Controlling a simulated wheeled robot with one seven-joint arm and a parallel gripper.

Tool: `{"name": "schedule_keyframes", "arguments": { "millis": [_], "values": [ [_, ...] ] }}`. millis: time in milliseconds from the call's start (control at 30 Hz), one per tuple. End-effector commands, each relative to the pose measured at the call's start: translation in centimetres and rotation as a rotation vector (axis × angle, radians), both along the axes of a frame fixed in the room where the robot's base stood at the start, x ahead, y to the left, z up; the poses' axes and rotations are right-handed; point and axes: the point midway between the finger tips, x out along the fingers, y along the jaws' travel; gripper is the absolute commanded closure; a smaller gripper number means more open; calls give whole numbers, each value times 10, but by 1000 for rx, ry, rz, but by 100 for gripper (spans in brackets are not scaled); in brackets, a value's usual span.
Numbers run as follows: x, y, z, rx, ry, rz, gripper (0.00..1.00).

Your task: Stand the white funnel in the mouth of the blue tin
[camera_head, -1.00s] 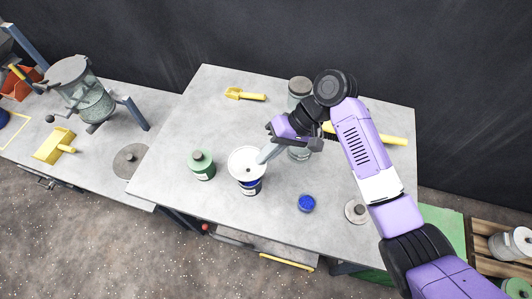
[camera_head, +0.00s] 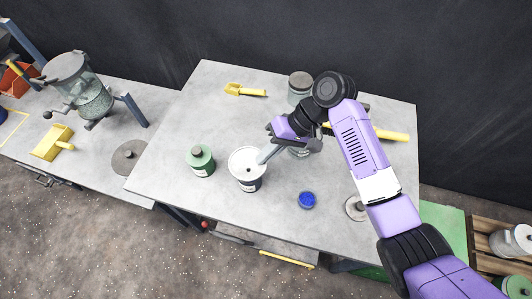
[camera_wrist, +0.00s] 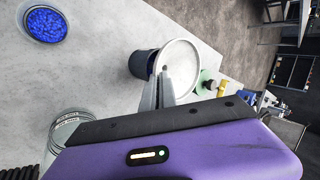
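The white funnel (camera_head: 247,161) is over the mouth of the blue tin (camera_head: 249,186), near the middle of the table in the head view. It covers the mouth, so I cannot see how deep its spout sits. In the wrist view the funnel (camera_wrist: 183,58) shows its wide white inside, with the dark tin (camera_wrist: 143,65) beside and behind it. My gripper (camera_head: 264,156) reaches in from the right, with its fingertips at the funnel's right rim. In the wrist view its fingers (camera_wrist: 160,84) are close together on the rim.
A green tin (camera_head: 201,161) stands just left of the blue tin. A dish of blue grains (camera_head: 307,200) lies to the right. A yellow scoop (camera_head: 245,91) and a glass jar (camera_head: 300,84) are at the back. The table front is mostly clear.

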Motion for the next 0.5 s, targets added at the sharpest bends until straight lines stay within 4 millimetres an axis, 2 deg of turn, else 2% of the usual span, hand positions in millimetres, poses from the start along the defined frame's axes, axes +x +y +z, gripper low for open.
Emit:
{"name": "schedule_keyframes", "arguments": {
  "millis": [500],
  "values": [
    [0,0,-12,1,0,1,100]
  ]
}}
